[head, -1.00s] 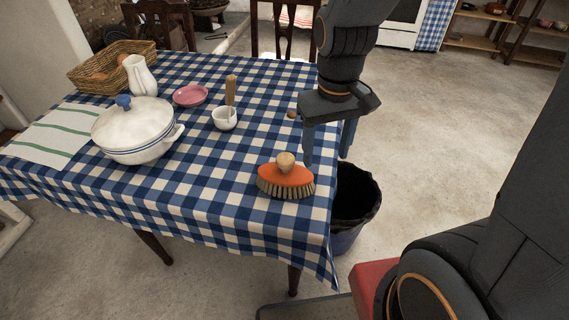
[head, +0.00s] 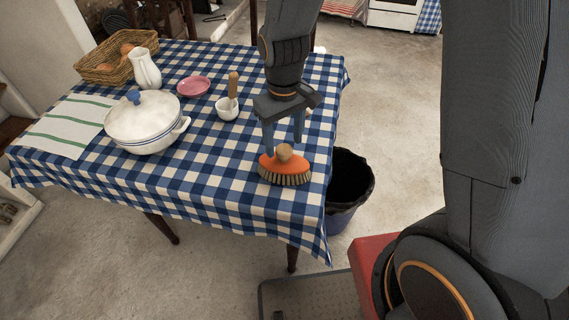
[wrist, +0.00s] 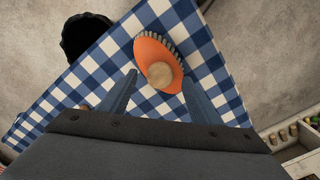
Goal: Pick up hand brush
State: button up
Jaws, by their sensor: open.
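The hand brush (head: 271,167) has an orange body, a round wooden knob and dark bristles. It stands bristles down near the front right corner of the checked table. My gripper (head: 284,144) is open and empty, with its fingers pointing down just behind and above the brush. In the wrist view the brush (wrist: 150,50) lies ahead of the fingertips, with its knob between their lines. The gripper (wrist: 158,82) shows no contact with the brush there.
The table (head: 222,183) has a blue and white checked cloth. A lidded white pot (head: 145,127), a white mortar (head: 227,109) with a wooden pestle, a pink dish (head: 193,86), a jug (head: 145,69) and a basket (head: 92,72) stand left and back. A dark bin (head: 340,215) stands beside the table.

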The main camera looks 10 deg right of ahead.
jog(key=shift+f, duration=0.9)
grip_shut()
notch_tip(320, 180, up, 10)
jog(key=b, duration=0.1)
dwell(0.3)
